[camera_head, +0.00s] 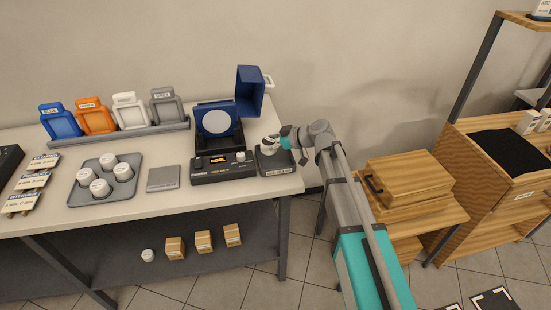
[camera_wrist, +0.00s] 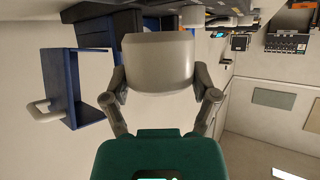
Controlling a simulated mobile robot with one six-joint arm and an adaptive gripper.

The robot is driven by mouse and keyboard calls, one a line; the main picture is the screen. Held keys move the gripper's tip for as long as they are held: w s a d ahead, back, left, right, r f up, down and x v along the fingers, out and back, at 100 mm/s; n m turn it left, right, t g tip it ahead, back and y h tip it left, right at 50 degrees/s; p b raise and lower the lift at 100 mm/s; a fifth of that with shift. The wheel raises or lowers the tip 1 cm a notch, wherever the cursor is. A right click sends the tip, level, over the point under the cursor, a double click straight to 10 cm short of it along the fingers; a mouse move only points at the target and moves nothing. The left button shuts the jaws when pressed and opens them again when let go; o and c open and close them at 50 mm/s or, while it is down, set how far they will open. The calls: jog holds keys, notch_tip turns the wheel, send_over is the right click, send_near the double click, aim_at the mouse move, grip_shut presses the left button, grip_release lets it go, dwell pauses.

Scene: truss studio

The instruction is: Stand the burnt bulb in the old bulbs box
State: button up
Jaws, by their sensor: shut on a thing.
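My gripper (camera_head: 271,143) reaches in from the right over the right end of the workbench and is shut on a whitish bulb. In the wrist view the bulb (camera_wrist: 158,65) is a pale grey, blunt, rounded body between both fingers. A small dark grey open tray (camera_head: 287,160) with a pale front label lies right under the gripper. It seems to be the old bulbs box, but its label is too small to read surely. The bulb is over or just inside this tray; the gripper hides part of it, and I cannot tell whether it touches the bottom.
A dark tester (camera_head: 222,170) with a lit display stands left of the small tray, before a blue case (camera_head: 217,121) with its lid raised. A grey tray (camera_head: 104,196) holds several white round pieces. Coloured holders stand behind. A wooden crate (camera_head: 408,180) is right of the bench.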

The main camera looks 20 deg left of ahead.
aim_at(275, 161)
jog(key=shift+w+d+f+b, duration=0.2)
jog(key=shift+w+f+b, duration=0.3)
jog(key=shift+f, duration=0.1)
jog(key=shift+w+d+f+b, duration=0.2)
jog(key=shift+w+f+b, duration=0.15)
jog(key=shift+w+f, duration=0.2)
jog(key=shift+s, duration=0.1)
jog(key=shift+w+d+f+b, duration=0.15)
jog(key=shift+w+f+b, duration=0.3)
jog(key=shift+f+b, duration=0.35)
jog(key=shift+s+f+b, duration=0.1)
jog(key=shift+f+b, duration=1.1)
jog(key=shift+f, duration=0.05)
jog(key=o, duration=1)
jog(key=shift+o, duration=0.2)
jog(key=shift+r, duration=0.1)
